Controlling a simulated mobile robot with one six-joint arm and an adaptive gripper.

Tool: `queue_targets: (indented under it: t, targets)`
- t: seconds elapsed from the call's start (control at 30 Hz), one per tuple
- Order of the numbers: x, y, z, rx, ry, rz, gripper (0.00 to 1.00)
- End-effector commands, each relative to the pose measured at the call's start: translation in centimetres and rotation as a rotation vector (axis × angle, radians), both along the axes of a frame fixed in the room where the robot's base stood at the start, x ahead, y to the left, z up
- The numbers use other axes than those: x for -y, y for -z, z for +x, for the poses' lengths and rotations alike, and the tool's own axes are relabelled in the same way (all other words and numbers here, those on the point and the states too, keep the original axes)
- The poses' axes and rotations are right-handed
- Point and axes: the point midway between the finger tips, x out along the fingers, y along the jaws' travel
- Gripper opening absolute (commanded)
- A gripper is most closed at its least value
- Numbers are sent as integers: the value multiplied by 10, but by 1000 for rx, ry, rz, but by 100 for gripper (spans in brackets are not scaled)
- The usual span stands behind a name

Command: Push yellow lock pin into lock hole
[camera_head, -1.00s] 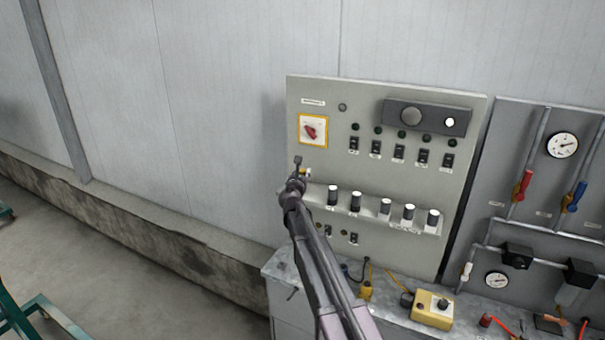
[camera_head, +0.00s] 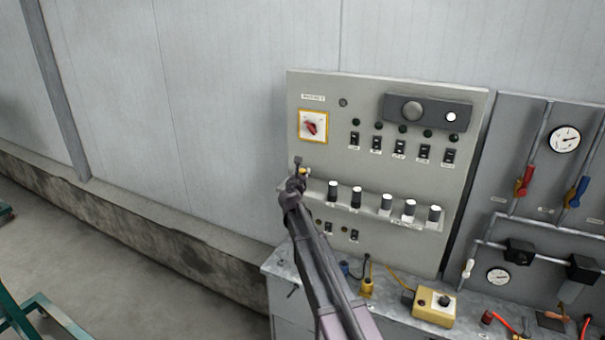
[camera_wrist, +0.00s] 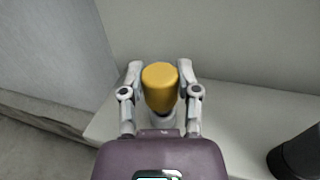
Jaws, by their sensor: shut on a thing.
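The yellow lock pin (camera_wrist: 160,88) shows large in the wrist view, upright between the two fingers of my gripper (camera_wrist: 159,80). The fingers are shut on it from both sides. In the head view my gripper (camera_head: 298,172) is at the left part of the grey control panel (camera_head: 330,155), below the red rotary switch (camera_head: 312,125) in its yellow frame. Only a small yellow spot of the pin shows there beside the gripper. The lock hole is not visible; my gripper and the pin may cover it.
A shelf with several black and white knobs (camera_head: 385,204) sticks out right of my gripper. A dark cylinder (camera_wrist: 298,155) stands at lower right in the wrist view. A metal bench (camera_head: 290,270) with a yellow box (camera_head: 434,306) lies below. Pipes and valves are at right.

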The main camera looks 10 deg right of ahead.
Motion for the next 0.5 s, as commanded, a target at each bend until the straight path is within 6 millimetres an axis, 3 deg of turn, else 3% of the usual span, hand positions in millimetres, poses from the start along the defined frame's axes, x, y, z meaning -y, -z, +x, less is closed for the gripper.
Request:
queue_targets:
  t: [0.5]
  targets:
    - [1, 10, 0, 0, 1, 0, 0]
